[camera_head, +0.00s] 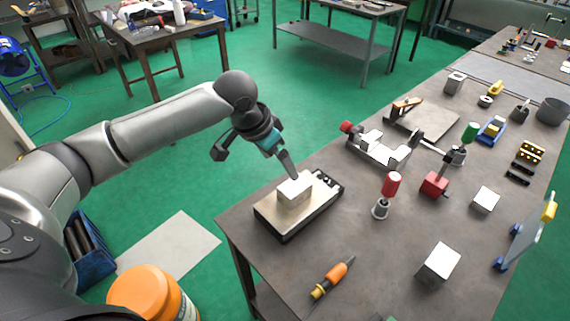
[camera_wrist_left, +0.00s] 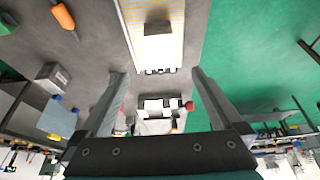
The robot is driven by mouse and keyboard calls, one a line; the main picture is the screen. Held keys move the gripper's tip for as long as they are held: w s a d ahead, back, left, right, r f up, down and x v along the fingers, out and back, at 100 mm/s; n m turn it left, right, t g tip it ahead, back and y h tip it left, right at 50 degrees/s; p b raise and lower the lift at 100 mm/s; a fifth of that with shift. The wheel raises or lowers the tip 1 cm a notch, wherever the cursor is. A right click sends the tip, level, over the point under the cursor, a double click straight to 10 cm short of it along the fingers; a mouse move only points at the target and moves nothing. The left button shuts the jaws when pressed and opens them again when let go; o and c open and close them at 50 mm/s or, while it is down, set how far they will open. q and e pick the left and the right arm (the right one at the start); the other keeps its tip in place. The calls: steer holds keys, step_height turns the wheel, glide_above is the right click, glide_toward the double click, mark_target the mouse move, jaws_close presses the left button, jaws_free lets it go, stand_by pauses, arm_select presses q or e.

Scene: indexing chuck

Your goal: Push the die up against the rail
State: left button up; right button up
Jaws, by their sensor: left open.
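The die, a pale metal block (camera_head: 293,197), stands on a light plate with a dark base (camera_head: 268,215) at the near left of the bench; it looks dark grey in the left wrist view (camera_wrist_left: 158,28). A dark strip with small fittings (camera_head: 330,183) runs along the plate's right-hand end and seems to be the rail; bare plate lies between it and the block. My left gripper (camera_head: 289,170) points down at the block's top from behind; contact is unclear. In the wrist view its fingers are wide apart with nothing between them. My right gripper is out of view.
An orange-handled screwdriver (camera_head: 332,280) and a metal cube (camera_head: 438,264) lie nearer on the bench. A red-handled tool (camera_head: 386,195) and a pale fixture (camera_head: 378,152) stand right of the plate. The bench's left edge is close to the plate.

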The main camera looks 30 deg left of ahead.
mark_target(293, 186)
arm_select(q)
steer(key=b+x, duration=0.2)
steer(key=x, duration=1.3)
steer(key=shift+s, duration=0.2)
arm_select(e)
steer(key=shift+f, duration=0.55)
arm_select(q)
jaws_close()
